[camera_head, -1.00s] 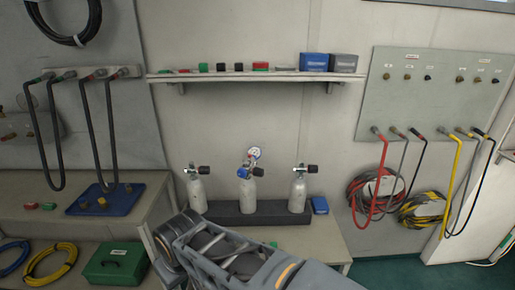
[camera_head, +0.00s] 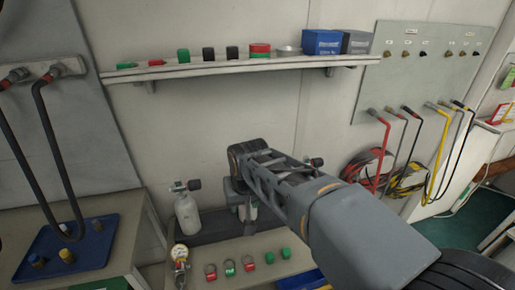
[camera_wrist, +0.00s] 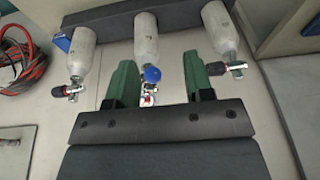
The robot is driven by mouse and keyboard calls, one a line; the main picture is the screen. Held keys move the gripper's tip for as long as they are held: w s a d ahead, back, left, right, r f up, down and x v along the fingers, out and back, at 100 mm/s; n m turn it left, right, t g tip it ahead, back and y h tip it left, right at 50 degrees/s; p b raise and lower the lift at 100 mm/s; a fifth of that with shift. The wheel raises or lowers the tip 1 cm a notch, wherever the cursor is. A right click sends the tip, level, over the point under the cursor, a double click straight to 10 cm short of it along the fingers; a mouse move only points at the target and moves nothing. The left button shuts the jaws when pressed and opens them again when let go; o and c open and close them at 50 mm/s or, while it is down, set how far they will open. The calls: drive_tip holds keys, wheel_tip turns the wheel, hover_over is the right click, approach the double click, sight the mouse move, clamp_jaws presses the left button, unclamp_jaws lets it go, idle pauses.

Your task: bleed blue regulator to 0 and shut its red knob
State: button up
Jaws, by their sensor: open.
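The blue regulator (camera_wrist: 152,75), with a round blue knob and small red and silver parts below it, shows in the wrist view at the middle cylinder (camera_wrist: 146,35). My gripper (camera_wrist: 157,64) is open, its two green fingers apart on either side of the regulator's line of sight. I cannot tell how far they are from it, and no grip on it shows. A small red part (camera_wrist: 148,99) sits under the blue knob, partly cut off by my gripper. In the head view my arm hides the regulator and most of the middle cylinder. No gauge reading is visible.
Cylinders with black-and-red valve knobs flank the middle one, left (camera_wrist: 82,48) and right (camera_wrist: 220,32) in the wrist view. A separate gauge assembly (camera_head: 179,254) and several red and green pieces lie on the bench. A shelf (camera_head: 225,65) runs above; coiled hoses (camera_head: 370,167) hang at right.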

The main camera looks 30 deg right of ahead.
drive_tip(key=w+d+r+m+g+p, duration=0.1)
drive_tip(key=w+d+r+m+p, duration=0.15)
drive_tip(key=w, duration=0.45)
drive_tip(key=w+d+r+m+p, duration=0.1)
drive_tip(key=w+d+r+m, duration=0.15)
drive_tip(key=w, duration=0.35)
drive_tip(key=w+d+m+p, duration=0.1)
drive_tip(key=w+d, duration=0.1)
drive_tip(key=w, duration=0.1)
drive_tip(key=w+d+f+m+g+p, duration=0.1)
drive_tip(key=w+d+m, duration=0.1)
drive_tip(key=w, duration=0.2)
drive_tip(key=w+d+f+m+p, duration=0.1)
drive_tip(key=w+d, duration=0.1)
drive_tip(key=w, duration=0.1)
drive_tip(key=shift+w+d+m+g, duration=0.25)
drive_tip(key=shift+w+m+g, duration=0.1)
drive_tip(key=shift+m+g, duration=0.05)
drive_tip(key=shift+w+d+f+p, duration=0.3)
drive_tip(key=shift+f+p, duration=0.1)
drive_tip(key=shift+f, duration=0.1)
drive_tip(key=shift+f+p, duration=0.6)
drive_tip(key=shift+f, duration=3)
drive_tip(key=shift+c, duration=0.5)
clamp_jaws()
